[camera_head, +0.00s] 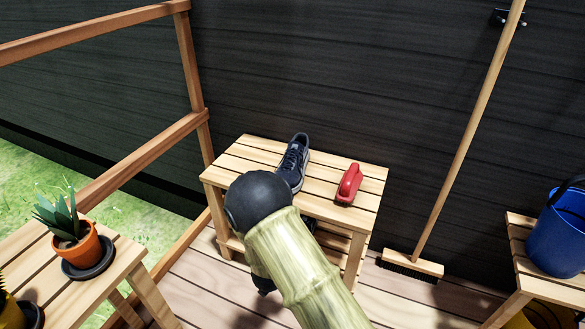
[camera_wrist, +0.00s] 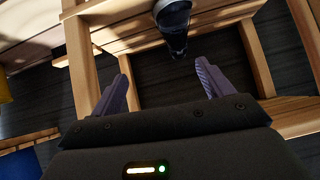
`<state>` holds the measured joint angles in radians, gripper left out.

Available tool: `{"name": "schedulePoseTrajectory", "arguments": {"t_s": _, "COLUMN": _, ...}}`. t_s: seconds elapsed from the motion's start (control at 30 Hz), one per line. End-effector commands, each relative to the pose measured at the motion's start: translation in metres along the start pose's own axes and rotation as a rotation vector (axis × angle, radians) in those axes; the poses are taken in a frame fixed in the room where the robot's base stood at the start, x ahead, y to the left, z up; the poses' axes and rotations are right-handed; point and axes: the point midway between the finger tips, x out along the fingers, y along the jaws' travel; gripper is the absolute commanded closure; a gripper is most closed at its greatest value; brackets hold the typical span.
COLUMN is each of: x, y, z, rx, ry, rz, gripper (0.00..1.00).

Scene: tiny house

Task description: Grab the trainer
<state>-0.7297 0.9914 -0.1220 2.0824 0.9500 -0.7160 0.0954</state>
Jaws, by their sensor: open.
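A dark blue trainer (camera_head: 293,162) with a pale sole lies on the top of a slatted wooden bench (camera_head: 335,172), lengthwise front to back. A dark object (camera_head: 310,223), partly hidden by my arm, shows below the bench top; I cannot tell if it is a second shoe. In the wrist view a dark shoe (camera_wrist: 173,22) with a light patch is at the top centre, beyond my fingertips. My gripper (camera_wrist: 162,77) is open, its two fingers apart, with nothing between them touching. In the head view my arm hides most of the gripper, in front of the bench.
A red brush-like item (camera_head: 348,184) lies on the bench right of the trainer. A broom (camera_head: 455,150) leans on the dark wall. A potted plant (camera_head: 76,245) stands on a left table, a blue bucket (camera_head: 560,230) on a right one. A wooden railing (camera_head: 150,150) runs left.

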Motion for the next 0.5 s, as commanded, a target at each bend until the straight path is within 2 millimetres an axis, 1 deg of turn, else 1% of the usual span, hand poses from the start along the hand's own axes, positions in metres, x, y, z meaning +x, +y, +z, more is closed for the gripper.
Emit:
{"name": "schedulePoseTrajectory", "arguments": {"t_s": 0.03, "x": -0.007, "y": 0.002, "z": -0.011, "rx": 0.004, "ry": -0.018, "rz": -0.007, "gripper": 0.2}}
{"name": "schedulePoseTrajectory", "arguments": {"t_s": 0.23, "x": -0.028, "y": 0.009, "z": -0.041, "rx": 0.004, "ry": -0.101, "rz": -0.04, "gripper": 0.2}}
{"name": "schedulePoseTrajectory", "arguments": {"t_s": 0.37, "x": -0.05, "y": 0.019, "z": -0.068, "rx": 0.0, "ry": -0.168, "rz": -0.07, "gripper": 0.2}}
{"name": "schedulePoseTrajectory", "arguments": {"t_s": 0.47, "x": -0.075, "y": 0.033, "z": -0.094, "rx": -0.012, "ry": -0.231, "rz": -0.099, "gripper": 0.2}}
{"name": "schedulePoseTrajectory", "arguments": {"t_s": 0.5, "x": -0.088, "y": 0.04, "z": -0.106, "rx": -0.021, "ry": -0.259, "rz": -0.112, "gripper": 0.2}}
